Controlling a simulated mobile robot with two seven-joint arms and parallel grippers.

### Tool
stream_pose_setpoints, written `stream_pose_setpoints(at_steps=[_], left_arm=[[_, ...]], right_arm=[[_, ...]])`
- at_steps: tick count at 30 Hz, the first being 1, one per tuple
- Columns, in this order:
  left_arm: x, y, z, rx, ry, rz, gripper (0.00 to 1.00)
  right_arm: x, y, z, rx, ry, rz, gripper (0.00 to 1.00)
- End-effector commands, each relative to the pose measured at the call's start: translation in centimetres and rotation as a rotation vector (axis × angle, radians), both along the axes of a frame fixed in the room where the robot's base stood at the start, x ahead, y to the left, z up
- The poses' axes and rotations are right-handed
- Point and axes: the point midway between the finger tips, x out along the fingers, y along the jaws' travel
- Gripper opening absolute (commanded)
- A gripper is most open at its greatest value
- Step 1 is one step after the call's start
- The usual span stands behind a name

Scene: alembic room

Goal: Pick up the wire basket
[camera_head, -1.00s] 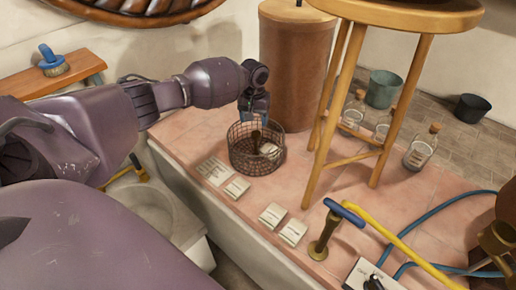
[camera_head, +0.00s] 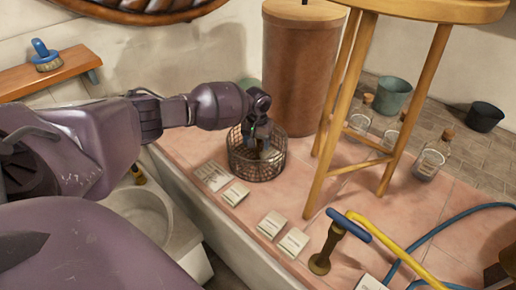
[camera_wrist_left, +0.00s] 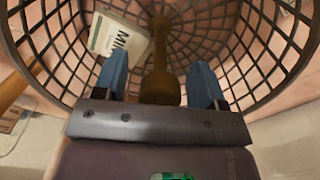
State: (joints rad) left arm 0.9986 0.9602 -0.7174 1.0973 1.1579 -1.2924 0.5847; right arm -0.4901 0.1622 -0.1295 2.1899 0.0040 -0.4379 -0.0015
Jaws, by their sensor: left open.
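The dark wire basket (camera_head: 262,171) stands on the pink tiled ledge, beside the tall brown canister. My left gripper (camera_head: 262,137) reaches down into the top of the basket from the left. In the left wrist view the basket's mesh wall (camera_wrist_left: 268,50) surrounds the gripper. The two blue fingers (camera_wrist_left: 160,85) are apart. I cannot tell whether a finger touches the rim. My right gripper is not in view.
A wooden stool (camera_head: 325,150) stands close to the right of the basket, with the canister (camera_head: 300,70) behind. Several white cards (camera_head: 235,193) lie in front. Glass bottles (camera_head: 432,158), a blue-handled tool (camera_head: 325,250) and a blue hose (camera_head: 430,230) are further right.

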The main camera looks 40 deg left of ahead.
Motion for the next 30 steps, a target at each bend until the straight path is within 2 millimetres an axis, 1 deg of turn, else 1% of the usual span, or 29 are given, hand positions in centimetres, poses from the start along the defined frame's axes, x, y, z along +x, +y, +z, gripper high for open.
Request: stream_pose_setpoints(at_steps=[1, 2, 6, 14, 25, 28, 30], left_arm=[[0.0, 0.0, 0.1, 0.001, -0.002, 0.0, 0.65], [0.0, 0.0, 0.1, 0.001, -0.002, 0.0, 0.62], [0.0, 0.0, 0.1, 0.0, -0.001, 0.0, 0.4], [0.0, 0.0, 0.1, 0.0, 0.0, 0.0, 0.0], [0.0, 0.0, 0.2, 0.001, -0.002, 0.0, 0.0], [0.1, 0.0, 0.9, -0.001, -0.004, 0.0, 0.0], [0.2, 0.0, 1.8, 0.0, -0.008, 0.0, 0.0]], right_arm=[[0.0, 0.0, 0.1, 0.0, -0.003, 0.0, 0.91], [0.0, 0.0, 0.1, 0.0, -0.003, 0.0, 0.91], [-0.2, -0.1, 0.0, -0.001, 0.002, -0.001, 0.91], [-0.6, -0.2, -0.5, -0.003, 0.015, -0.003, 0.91], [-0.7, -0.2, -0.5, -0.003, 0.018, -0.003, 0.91], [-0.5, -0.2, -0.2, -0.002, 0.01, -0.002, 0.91], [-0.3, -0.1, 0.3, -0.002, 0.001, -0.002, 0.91]])
